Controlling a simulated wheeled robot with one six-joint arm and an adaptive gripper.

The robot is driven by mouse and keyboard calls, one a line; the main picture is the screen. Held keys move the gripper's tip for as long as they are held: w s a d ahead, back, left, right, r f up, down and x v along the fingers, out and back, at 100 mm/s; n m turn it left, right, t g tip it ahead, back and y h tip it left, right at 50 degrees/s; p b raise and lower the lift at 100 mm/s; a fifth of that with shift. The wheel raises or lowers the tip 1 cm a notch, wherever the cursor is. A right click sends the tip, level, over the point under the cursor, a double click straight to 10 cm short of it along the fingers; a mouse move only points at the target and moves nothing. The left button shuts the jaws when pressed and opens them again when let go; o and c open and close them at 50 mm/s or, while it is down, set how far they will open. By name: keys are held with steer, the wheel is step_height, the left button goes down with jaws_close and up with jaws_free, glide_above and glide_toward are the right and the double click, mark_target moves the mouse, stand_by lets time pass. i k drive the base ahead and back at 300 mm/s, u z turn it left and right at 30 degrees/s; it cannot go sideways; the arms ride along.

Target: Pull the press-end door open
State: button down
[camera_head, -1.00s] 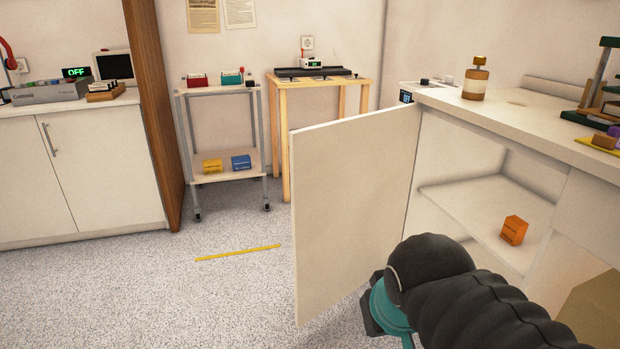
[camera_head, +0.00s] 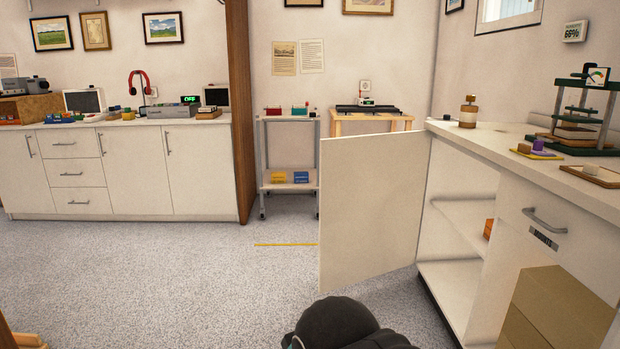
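The press-end door (camera_head: 370,205) is a plain white panel. It stands wide open, swung out from the right-hand counter cabinet, with its flat face toward me. The open cabinet (camera_head: 462,215) shows a white shelf, with an orange box (camera_head: 488,229) partly hidden on it. The green press (camera_head: 585,115) stands on the counter above. Only a dark rounded part of my arm shows at the bottom edge, below and in front of the door. My gripper is out of view. No handle shows on this face of the door.
A closed drawer with a handle (camera_head: 543,219) is right of the open cabinet, above a cardboard box (camera_head: 560,310). A trolley (camera_head: 290,187) and a wooden table (camera_head: 372,125) stand behind the door. The floor (camera_head: 150,280) to the left is clear.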

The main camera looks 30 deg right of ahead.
mark_target(372, 187)
steer(key=z, duration=0.85)
steer(key=i, duration=0.85)
steer(key=z, duration=0.55)
